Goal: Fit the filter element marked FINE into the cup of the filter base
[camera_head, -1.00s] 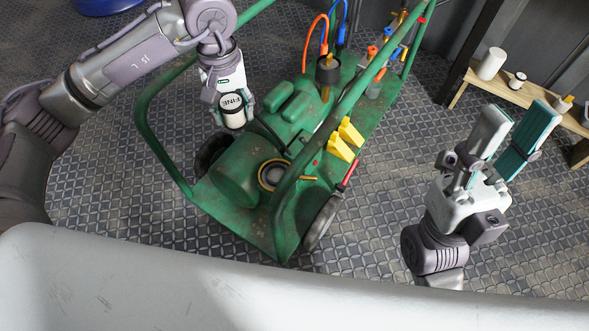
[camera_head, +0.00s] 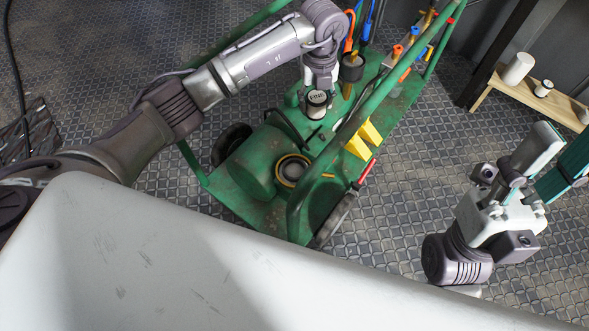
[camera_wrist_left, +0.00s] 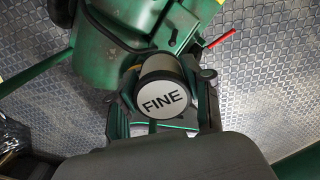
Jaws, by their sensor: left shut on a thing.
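The filter element marked FINE (camera_head: 317,99) is a short cylinder with a white end and black letters. In the left wrist view its marked end (camera_wrist_left: 163,99) faces the camera. My left gripper (camera_head: 317,109) is shut on it, holding it over the green cart; the fingers show at both sides in the left wrist view. A round cup with a yellowish rim (camera_head: 292,170), apparently the filter base, sits on the cart below and left of the element in the head view, apart from it. Its inside is dark. My right gripper (camera_head: 560,160) is open and empty at the right.
A black-topped part (camera_head: 352,68), hoses and yellow blocks (camera_head: 362,140) stand nearby. A wooden bench (camera_head: 505,90) with white containers is at the back right. Patterned floor is free between cart and bench.

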